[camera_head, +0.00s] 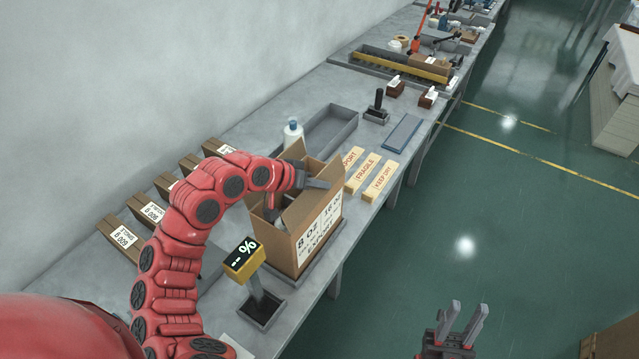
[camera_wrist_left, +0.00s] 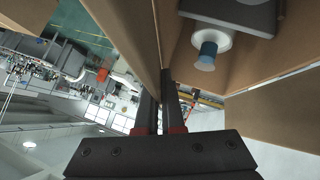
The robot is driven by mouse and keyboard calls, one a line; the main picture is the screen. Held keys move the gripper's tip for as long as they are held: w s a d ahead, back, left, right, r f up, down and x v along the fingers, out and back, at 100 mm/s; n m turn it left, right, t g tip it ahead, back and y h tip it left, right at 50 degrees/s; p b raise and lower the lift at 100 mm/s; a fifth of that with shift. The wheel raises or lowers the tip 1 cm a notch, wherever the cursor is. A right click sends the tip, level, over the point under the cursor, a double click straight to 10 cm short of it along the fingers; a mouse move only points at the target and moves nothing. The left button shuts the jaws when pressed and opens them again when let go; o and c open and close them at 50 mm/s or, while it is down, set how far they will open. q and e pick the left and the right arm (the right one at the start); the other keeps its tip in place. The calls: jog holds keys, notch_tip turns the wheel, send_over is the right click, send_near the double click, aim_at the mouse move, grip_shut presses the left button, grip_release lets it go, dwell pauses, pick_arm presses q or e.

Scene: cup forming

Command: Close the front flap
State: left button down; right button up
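An open cardboard carton (camera_head: 300,244) with printed labels stands on the bench, its flaps raised or spread. My left gripper (camera_head: 318,183) is at the carton's top edge, by the flap on the side facing the aisle. In the left wrist view its two dark fingers (camera_wrist_left: 160,100) are close together beside the edge of a cardboard panel (camera_wrist_left: 135,35). Whether they pinch that panel is unclear. The arm hides part of the carton's opening. My right gripper (camera_head: 460,325) is open and empty over the floor at the bottom right, away from the carton.
A white bottle (camera_head: 293,132) and a grey tray (camera_head: 328,133) stand behind the carton. A yellow percent display (camera_head: 244,260) stands in front. Folded cartons (camera_head: 122,233) line the wall side. The aisle floor (camera_head: 520,210) is clear.

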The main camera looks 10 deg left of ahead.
pick_arm(q)
jog(key=shift+a+f, duration=0.1)
jog(key=shift+w+a+f+n+g+h+b, duration=0.1)
jog(key=shift+a+f+n+g+h+b, duration=0.1)
jog(key=shift+n+h+b, duration=0.35)
jog(key=shift+w+a+f+n+g+h+b, duration=0.1)
jog(key=shift+a+n+h+b, duration=0.15)
jog(key=shift+h, duration=0.6)
jog(key=shift+w+a+f+n+g+h+b, duration=0.1)
jog(key=shift+a+f+n+h+b, duration=0.15)
jog(key=shift+n+h, duration=0.35)
jog(key=shift+r, duration=0.1)
jog(key=c, duration=1)
grip_release()
jog(key=shift+d, duration=0.1)
jog(key=shift+c, duration=0.2)
